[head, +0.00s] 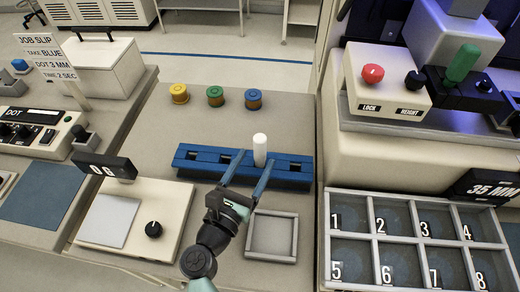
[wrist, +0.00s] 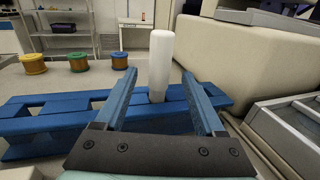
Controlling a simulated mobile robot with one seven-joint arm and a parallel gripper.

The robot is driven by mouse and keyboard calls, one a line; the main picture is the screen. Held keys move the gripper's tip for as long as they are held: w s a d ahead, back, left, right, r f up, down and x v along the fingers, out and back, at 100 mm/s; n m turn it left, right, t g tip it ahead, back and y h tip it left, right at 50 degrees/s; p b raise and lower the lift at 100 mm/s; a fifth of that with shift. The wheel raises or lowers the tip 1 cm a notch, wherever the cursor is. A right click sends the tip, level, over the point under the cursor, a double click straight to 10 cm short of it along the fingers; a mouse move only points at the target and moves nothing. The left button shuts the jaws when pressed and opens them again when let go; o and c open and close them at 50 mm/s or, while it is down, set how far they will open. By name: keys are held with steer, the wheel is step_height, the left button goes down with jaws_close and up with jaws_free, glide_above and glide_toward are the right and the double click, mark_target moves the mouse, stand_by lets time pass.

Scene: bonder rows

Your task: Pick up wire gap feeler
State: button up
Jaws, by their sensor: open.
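A white rounded upright peg (head: 260,150), which looks like the wire gap feeler, stands in a blue slotted rack (head: 212,163). It also shows in the wrist view (wrist: 160,62), upright, its lower end at the rack's top. My gripper (head: 248,174) is open on the near side of the rack. Its two blue fingers reach over the rack. In the wrist view the fingers (wrist: 162,95) stand left and right of the white peg with clear gaps, not touching it. The peg's lowest part is hidden in the rack.
Yellow (head: 179,93), green (head: 215,96) and blue (head: 253,99) spools stand behind the rack. A small empty square tray (head: 272,258) lies right of my arm. A numbered compartment tray (head: 325,235) and a machine with a red LOCK knob (head: 372,74) are at the right.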

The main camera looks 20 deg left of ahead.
mark_target(257, 157)
steer(key=shift+w+f, duration=0.1)
steer(key=shift+w, duration=1.9)
jaws_close()
